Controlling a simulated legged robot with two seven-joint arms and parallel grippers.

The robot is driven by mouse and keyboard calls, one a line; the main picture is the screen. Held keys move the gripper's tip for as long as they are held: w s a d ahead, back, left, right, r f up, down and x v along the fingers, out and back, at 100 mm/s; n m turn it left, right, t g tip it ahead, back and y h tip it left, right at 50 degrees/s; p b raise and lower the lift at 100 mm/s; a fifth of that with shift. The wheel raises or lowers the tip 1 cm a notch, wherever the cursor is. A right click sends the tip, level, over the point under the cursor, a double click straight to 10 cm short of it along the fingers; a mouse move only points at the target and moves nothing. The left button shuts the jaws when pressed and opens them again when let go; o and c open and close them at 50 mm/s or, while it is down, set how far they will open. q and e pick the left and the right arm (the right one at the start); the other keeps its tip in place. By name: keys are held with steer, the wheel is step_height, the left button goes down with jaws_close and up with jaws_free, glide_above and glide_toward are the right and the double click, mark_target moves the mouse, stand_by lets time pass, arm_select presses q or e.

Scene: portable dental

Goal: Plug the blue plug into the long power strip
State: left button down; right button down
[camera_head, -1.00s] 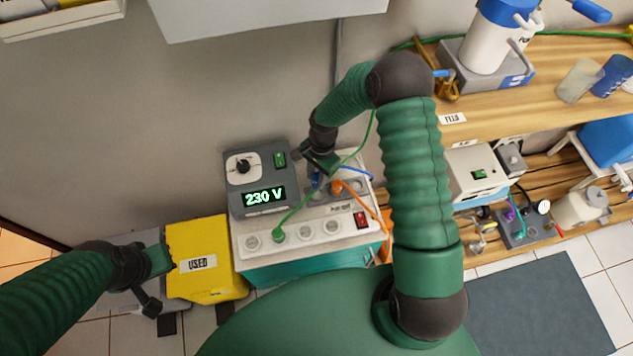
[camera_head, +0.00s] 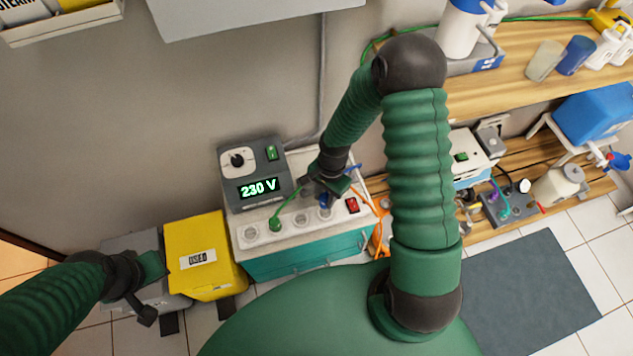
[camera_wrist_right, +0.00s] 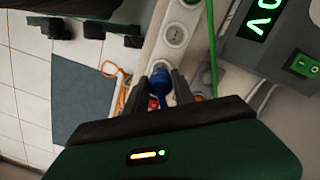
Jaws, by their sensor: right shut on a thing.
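The long white power strip (camera_head: 262,239) lies on the teal-fronted cabinet, with a row of round sockets and a red switch (camera_head: 352,205) at its right end. My right gripper (camera_head: 325,195) is shut on the blue plug (camera_wrist_right: 160,80), over the strip's right part near the switch. In the right wrist view the plug points toward the strip, beside an empty socket (camera_wrist_right: 176,35). The plug's tip is hidden, so I cannot tell if it touches a socket. My left gripper (camera_head: 150,275) is beside the yellow bin at the left; its jaws are unclear.
A green plug (camera_head: 275,224) sits in the strip, its cable running up close to my right gripper. A grey unit (camera_head: 250,175) reading 230 V stands behind. An orange cable (camera_head: 378,205) hangs at the right. The yellow bin (camera_head: 203,255) stands left of the cabinet.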

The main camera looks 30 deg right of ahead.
steer(key=shift+f+b, duration=0.3)
steer(key=shift+f, duration=0.15)
steer(key=f+b, duration=0.2)
steer(key=d+f+b, duration=0.1)
steer(key=f+b, duration=0.2)
steer(key=shift+w+d+f, duration=0.1)
steer(key=shift+f, duration=0.1)
steer(key=shift+a+f+b, duration=0.15)
steer(key=shift+a+b, duration=0.05)
steer(key=shift+b, duration=0.1)
steer(key=shift+w+a, duration=0.1)
steer(key=shift+a, duration=0.15)
steer(key=shift+d, duration=0.4)
steer(key=shift+a, duration=0.4)
steer(key=shift+d, duration=0.15)
steer(key=shift+p, duration=0.35)
